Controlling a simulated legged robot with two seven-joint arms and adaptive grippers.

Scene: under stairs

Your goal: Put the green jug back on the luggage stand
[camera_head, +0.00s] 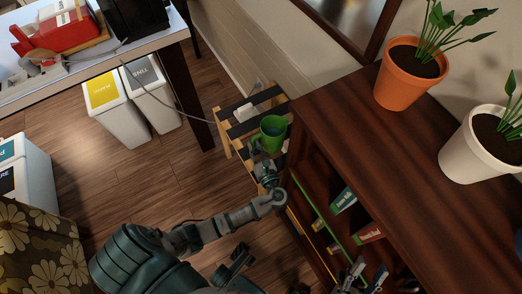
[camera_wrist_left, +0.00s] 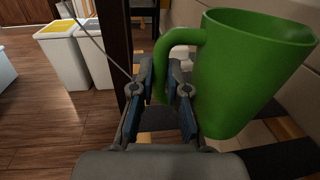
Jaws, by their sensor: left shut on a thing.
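The green jug (camera_head: 271,133) is over the luggage stand (camera_head: 229,131), a low wooden rack with dark straps beside the shelf. My left gripper (camera_head: 268,166) reaches it from the near side. In the left wrist view the gripper (camera_wrist_left: 161,100) is shut on the handle of the jug (camera_wrist_left: 250,70), which looks roughly upright, slightly tilted. I cannot tell whether the jug's base touches the straps. My right gripper (camera_head: 362,276) is low at the bottom of the head view, in front of the shelf and away from the jug; its fingers look apart.
A dark wooden shelf (camera_head: 400,150) with two potted plants stands right of the stand. A white power strip (camera_head: 245,112) and cable lie at the stand's far end. A table (camera_head: 120,52) and bins (camera_head: 115,105) are left. Floor between is clear.

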